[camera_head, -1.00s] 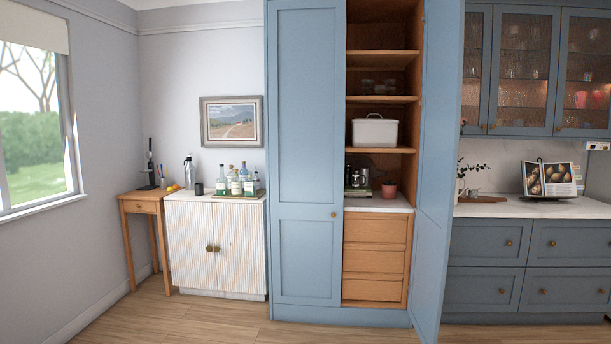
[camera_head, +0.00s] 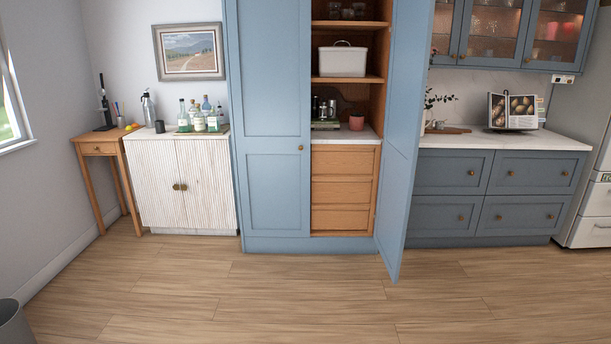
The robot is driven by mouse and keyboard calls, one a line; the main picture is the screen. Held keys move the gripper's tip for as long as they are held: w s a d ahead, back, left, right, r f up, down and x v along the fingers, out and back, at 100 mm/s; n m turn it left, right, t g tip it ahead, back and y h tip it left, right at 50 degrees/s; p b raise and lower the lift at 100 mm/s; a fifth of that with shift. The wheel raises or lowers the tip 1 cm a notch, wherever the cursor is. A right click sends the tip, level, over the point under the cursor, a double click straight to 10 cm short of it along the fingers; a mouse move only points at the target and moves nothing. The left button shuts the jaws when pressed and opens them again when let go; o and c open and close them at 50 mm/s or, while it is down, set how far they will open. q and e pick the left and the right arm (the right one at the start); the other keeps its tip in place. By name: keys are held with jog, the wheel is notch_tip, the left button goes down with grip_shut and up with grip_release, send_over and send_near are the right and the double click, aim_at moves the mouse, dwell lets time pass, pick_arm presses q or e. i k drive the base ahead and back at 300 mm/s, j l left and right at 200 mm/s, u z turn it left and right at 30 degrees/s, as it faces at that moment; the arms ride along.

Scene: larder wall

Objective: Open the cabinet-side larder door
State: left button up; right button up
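The tall blue larder stands in the middle of the head view. Its left door (camera_head: 272,130), beside the white ribbed cabinet, is closed and has a small brass knob (camera_head: 300,148) near its right edge. Its right door (camera_head: 402,150) stands wide open, swung out towards me on the side of the blue drawer units. The open half shows wooden shelves and wooden drawers (camera_head: 342,190). Neither of my grippers is in the picture.
The white ribbed cabinet (camera_head: 180,190) with bottles stands left of the larder, beside a small wooden table (camera_head: 98,150). Blue drawers (camera_head: 448,172) and a fridge (camera_head: 590,190) are at right. A grey bin (camera_head: 14,322) is at lower left. The wooden floor in front is clear.

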aim_at(269, 41)
jog(key=i, duration=3.55)
